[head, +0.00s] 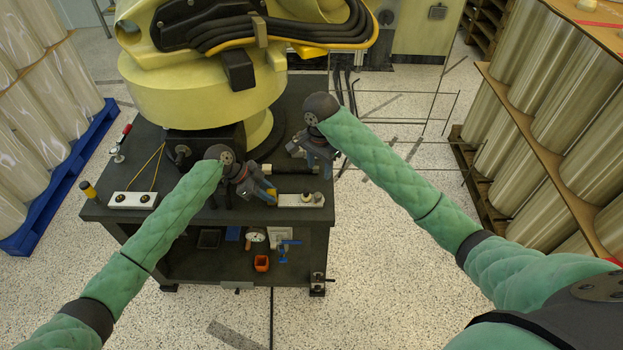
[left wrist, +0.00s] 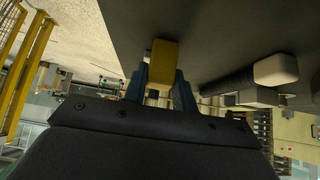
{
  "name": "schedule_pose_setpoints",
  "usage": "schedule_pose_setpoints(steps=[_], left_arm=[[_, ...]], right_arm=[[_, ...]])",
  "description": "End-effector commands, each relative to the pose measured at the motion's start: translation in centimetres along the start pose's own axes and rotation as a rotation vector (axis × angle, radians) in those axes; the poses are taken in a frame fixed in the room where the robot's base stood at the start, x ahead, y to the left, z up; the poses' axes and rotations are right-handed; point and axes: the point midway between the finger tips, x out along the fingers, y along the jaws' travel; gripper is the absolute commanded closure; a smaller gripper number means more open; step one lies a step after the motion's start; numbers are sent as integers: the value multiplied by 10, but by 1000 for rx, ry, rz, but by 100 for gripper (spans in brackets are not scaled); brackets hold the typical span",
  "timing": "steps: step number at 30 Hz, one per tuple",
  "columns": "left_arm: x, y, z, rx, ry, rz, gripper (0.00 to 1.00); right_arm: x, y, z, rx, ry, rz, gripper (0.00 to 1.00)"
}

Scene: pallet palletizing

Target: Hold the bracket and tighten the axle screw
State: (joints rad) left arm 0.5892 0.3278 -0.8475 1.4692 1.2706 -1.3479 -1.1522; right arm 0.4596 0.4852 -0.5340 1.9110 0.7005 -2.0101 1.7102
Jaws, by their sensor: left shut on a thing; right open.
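My left gripper (head: 266,193) is low over the front of the dark workbench. In the left wrist view its blue fingers (left wrist: 160,88) are shut on a yellow block (left wrist: 163,62); I cannot tell whether this is part of the bracket. A pale metal plate (head: 312,201) lies just right of that gripper at the bench's front edge. A dark cylindrical tool (head: 292,169) with a white end lies between the grippers; it also shows in the left wrist view (left wrist: 228,84). My right gripper (head: 326,168) is open beside the tool's right end. I cannot make out the axle screw.
The workbench (head: 210,214) carries a large yellow robot arm (head: 200,90) at the back. A second pale plate (head: 133,200) with yellow cords and a yellow-black tool (head: 88,190) are at the left.

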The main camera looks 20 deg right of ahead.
Motion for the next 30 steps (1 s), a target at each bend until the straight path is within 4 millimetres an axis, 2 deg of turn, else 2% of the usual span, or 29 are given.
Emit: schedule_pose_setpoints(steps=[6,7,10,11,22,26,30], left_arm=[[1,0,1,-1,-1,1,100],[0,0,1,-1,-1,1,69],[0,0,1,-1,-1,0,49],[0,0,1,-1,-1,0,47],[-5,0,0,0,0,0,47],[-21,-1,1,0,-2,-2,47],[-48,-1,1,1,-1,-2,47]], right_arm=[[0,0,0,0,0,0,53],[0,0,0,0,0,0,53],[0,0,0,0,0,0,53],[0,0,0,0,0,0,53],[0,0,0,0,0,0,53],[0,0,0,0,0,0,53],[0,0,0,0,0,0,53]])
